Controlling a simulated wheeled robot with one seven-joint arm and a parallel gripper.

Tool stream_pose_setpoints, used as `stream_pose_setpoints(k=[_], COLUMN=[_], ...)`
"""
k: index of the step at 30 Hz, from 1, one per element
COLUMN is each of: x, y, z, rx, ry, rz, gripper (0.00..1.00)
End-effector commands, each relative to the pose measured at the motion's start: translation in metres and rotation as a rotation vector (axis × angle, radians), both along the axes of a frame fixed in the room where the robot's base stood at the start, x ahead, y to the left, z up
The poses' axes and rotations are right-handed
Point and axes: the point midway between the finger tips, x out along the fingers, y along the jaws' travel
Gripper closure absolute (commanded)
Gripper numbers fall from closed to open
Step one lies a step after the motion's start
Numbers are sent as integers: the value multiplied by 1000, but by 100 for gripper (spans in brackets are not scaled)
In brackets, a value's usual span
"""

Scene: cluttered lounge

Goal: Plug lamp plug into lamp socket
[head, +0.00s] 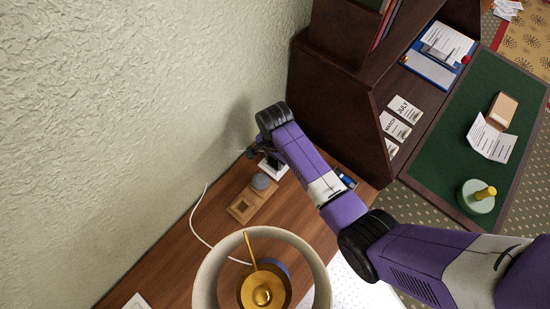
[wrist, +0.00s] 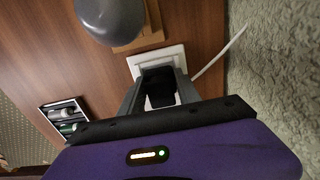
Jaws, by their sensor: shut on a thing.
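The lamp (head: 208,285), with a pale round shade and a gold centre, stands on the wooden table at the bottom of the head view. Its white cord (head: 193,222) curves toward the wall and also shows in the wrist view (wrist: 222,52). A white square socket plate (wrist: 170,55) lies on the table top; part of it shows in the head view (head: 277,170). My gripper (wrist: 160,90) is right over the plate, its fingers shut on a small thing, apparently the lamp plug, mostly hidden. I cannot tell whether the plug touches the socket.
A wooden block (head: 240,208) with a grey ball (head: 262,182) stands close beside the socket. The textured wall (head: 120,120) is near my gripper. A dark cabinet (head: 330,100) stands to the right. A small tray of items (wrist: 65,118) lies on the table.

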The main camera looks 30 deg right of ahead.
Motion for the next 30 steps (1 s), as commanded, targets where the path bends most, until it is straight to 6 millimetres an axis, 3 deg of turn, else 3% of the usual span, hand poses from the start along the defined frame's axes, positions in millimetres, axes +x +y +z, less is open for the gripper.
stream_pose_setpoints(k=[25,26,29,30], x=[-4,-4,-4,-5], y=[0,0,0,0], z=[-19,-19,-19,-20], rx=[0,0,0,0], ry=[5,5,5,6], rz=[0,0,0,0], gripper=[100,55,35,35])
